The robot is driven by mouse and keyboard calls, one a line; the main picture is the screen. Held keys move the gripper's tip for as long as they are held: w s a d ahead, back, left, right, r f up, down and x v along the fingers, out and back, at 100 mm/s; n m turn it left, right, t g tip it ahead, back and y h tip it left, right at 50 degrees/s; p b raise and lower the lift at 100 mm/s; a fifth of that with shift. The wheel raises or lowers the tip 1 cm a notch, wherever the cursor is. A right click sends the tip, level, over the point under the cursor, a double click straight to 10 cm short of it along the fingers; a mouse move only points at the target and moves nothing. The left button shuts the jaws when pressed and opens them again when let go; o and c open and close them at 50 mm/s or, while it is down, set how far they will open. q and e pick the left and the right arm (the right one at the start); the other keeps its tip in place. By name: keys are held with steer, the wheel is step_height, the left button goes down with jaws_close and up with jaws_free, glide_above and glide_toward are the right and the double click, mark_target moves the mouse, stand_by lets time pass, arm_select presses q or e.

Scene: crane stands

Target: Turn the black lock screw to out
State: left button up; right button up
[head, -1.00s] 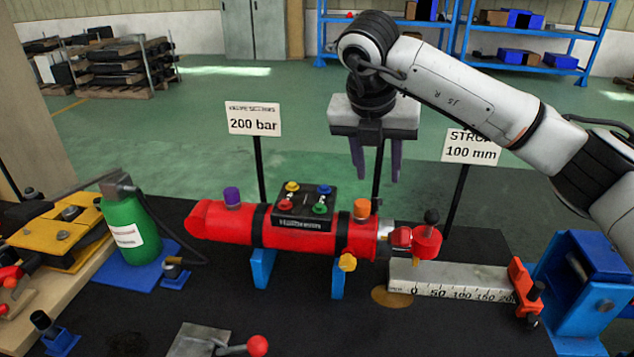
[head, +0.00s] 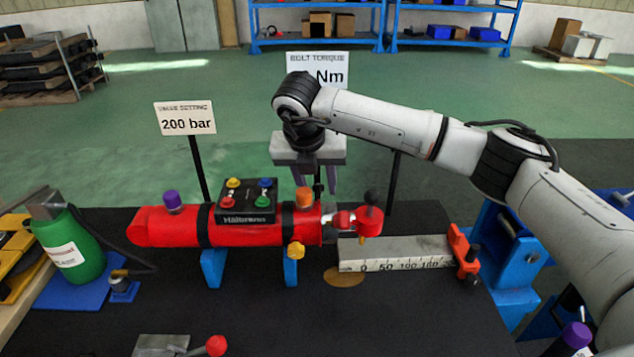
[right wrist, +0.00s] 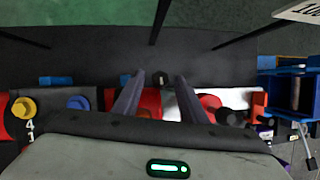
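A red cylinder (head: 165,228) lies on blue feet on the dark table. A black knob (head: 371,197) stands on the red fitting (head: 368,222) at its right end. I cannot tell which is the lock screw. My right gripper (head: 318,185) points down by the cylinder's right part, partly behind the orange cap (head: 304,198), fingers apart. In the right wrist view its fingers (right wrist: 160,82) are open, with a black knob (right wrist: 232,117) to their right. My left gripper is not in view.
The ruler block (head: 400,252) extends right of the cylinder. A black button box (head: 247,202) sits on top. A green bottle (head: 75,248) stands at left, and a red-tipped lever (head: 215,345) in front. Sign posts rise behind. A blue stand (head: 510,250) is at right.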

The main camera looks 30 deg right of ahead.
jaws_close()
